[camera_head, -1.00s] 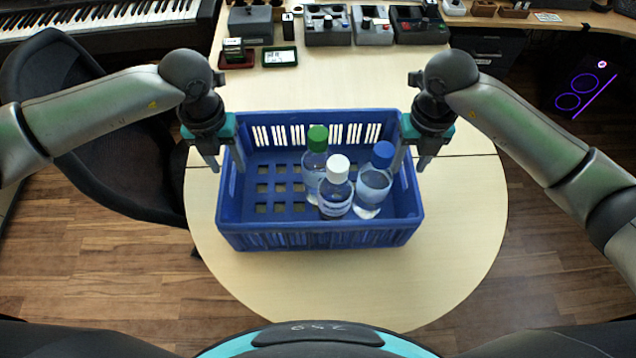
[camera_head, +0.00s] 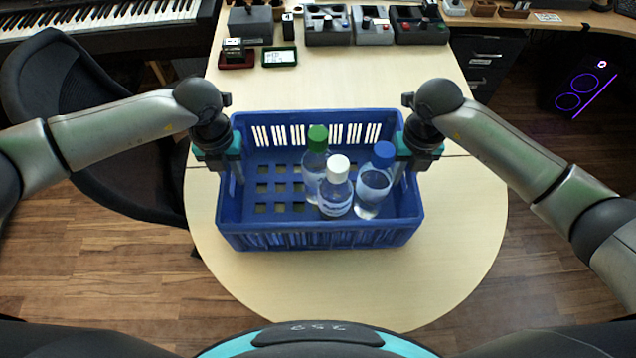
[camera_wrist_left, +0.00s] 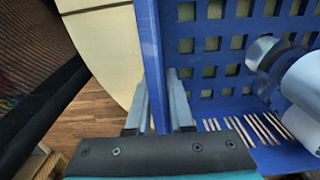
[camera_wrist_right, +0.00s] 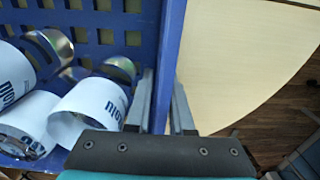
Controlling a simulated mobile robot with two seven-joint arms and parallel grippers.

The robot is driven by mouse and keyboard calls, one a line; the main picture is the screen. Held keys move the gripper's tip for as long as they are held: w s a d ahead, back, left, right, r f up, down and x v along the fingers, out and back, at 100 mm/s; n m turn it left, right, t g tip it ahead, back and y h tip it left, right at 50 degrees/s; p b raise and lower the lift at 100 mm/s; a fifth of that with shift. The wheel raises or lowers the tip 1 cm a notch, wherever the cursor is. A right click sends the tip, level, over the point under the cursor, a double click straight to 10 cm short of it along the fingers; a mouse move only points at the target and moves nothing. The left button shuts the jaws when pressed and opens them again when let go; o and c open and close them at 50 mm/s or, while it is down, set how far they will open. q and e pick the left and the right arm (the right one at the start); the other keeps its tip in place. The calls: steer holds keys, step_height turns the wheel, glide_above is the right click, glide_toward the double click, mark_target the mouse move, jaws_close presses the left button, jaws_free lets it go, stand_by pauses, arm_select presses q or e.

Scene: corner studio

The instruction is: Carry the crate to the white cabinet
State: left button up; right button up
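The blue crate (camera_head: 320,238) stands on the round end of the light wooden table, with a green-capped bottle (camera_head: 316,165), a white-capped bottle (camera_head: 336,195) and a blue-capped bottle (camera_head: 376,185) upright in its right half. My left gripper (camera_head: 236,172) is at the crate's left wall; the left wrist view shows its fingers (camera_wrist_left: 158,105) on both sides of that wall, close against it. My right gripper (camera_head: 402,170) is at the right wall, its fingers (camera_wrist_right: 163,105) likewise straddling it closely. The white cabinet is not identifiable in these views.
The table (camera_head: 330,290) is bare around the crate. Several small boxes and devices (camera_head: 330,25) line its far end. A black chair (camera_head: 110,130) stands at the left, beside a piano keyboard (camera_head: 100,15). A dark computer case (camera_head: 585,90) is at the right.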

arm_select(q)
jaws_close()
arm_select(e)
jaws_close()
stand_by(0.6)
arm_select(q)
steer(key=shift+w+r, duration=0.15)
arm_select(e)
steer(key=shift+w+r, duration=0.2)
